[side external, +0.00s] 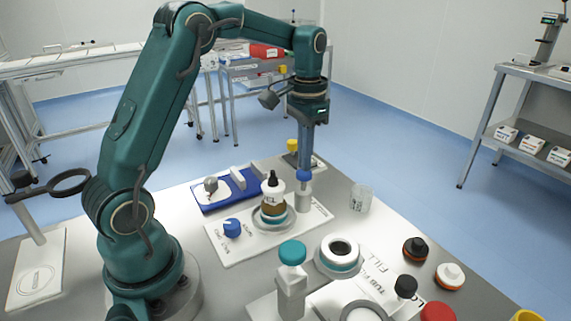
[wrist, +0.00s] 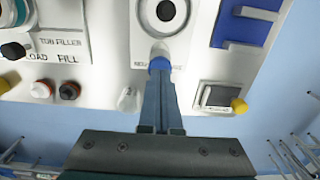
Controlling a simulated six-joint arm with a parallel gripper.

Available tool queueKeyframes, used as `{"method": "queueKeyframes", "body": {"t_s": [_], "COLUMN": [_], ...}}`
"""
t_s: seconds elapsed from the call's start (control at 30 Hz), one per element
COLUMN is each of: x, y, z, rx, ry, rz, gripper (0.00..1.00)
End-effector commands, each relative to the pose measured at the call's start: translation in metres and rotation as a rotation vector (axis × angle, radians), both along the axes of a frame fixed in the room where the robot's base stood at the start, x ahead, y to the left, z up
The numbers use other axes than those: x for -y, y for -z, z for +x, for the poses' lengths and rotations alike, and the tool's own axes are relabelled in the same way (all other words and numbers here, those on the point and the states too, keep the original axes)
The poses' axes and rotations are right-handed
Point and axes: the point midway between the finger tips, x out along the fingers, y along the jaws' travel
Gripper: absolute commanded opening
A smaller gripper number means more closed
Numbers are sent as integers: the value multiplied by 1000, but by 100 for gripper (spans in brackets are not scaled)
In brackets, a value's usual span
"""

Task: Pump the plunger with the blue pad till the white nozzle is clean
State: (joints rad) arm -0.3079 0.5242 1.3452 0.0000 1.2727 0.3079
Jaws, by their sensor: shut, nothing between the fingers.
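The blue pad (side external: 304,176) tops a short pale plunger post (side external: 302,199) at the far right corner of a white base plate. In the wrist view the blue pad (wrist: 159,64) is partly covered by my fingers. My gripper (side external: 305,167) is shut and empty, pointing straight down, with its tips at or just above the pad; I cannot tell whether they touch. It fills the lower middle of the wrist view (wrist: 160,76). A small white nozzle-like part (wrist: 160,47) shows beyond the pad, towards a round holder. Whether it is clean cannot be told.
A brown bottle (side external: 273,208) with a white and black top stands close left of the post. A glass beaker (side external: 360,198) stands to the right. A teal-capped post (side external: 292,254) and a blue knob (side external: 232,228) are nearer. A blue tray (side external: 225,191) lies behind left.

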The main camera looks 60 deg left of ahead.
Motion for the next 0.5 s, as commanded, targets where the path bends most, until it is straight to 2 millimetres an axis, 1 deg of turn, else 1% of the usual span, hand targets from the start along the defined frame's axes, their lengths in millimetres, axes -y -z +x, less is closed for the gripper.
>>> {"method": "queueKeyframes", "body": {"t_s": [0.5], "x": [0], "y": [15], "z": [0], "rx": [-1], "ry": [0], "rz": [0], "gripper": [0]}}
